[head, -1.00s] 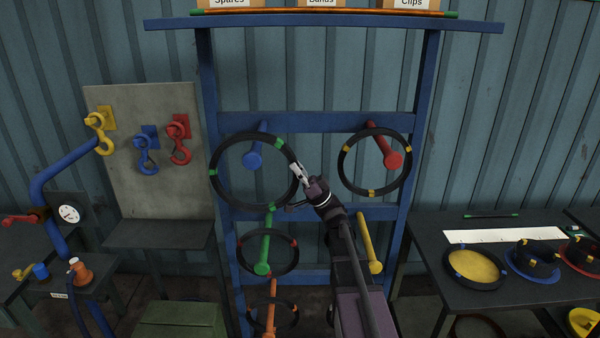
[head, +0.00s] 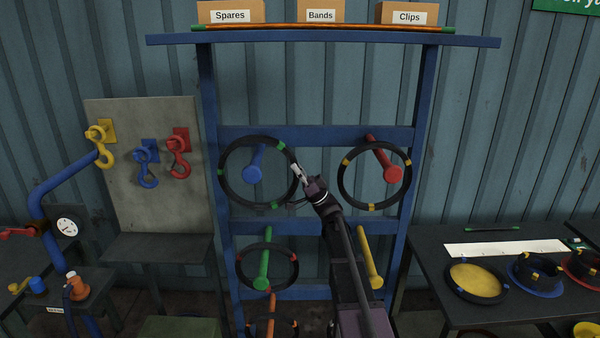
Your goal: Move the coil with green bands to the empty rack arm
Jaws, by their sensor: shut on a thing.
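The coil with green bands (head: 223,186) is a dark ring at the upper left of the rack. My gripper (head: 298,173) is shut on its right rim. The blue rack arm (head: 252,174) shows inside the ring's opening; I cannot tell whether the ring touches it or how far along it the ring is. The yellow rack arm (head: 369,256), lower right, carries no coil; my arm passes close on its left.
A yellow-banded coil (head: 343,180) hangs on the red rack arm (head: 391,174). A red-banded coil (head: 238,268) hangs on the green arm (head: 263,268). Another coil is around the orange arm (head: 271,311). Hooks (head: 147,170) on a board stand left; a table with parts (head: 440,262) stands right.

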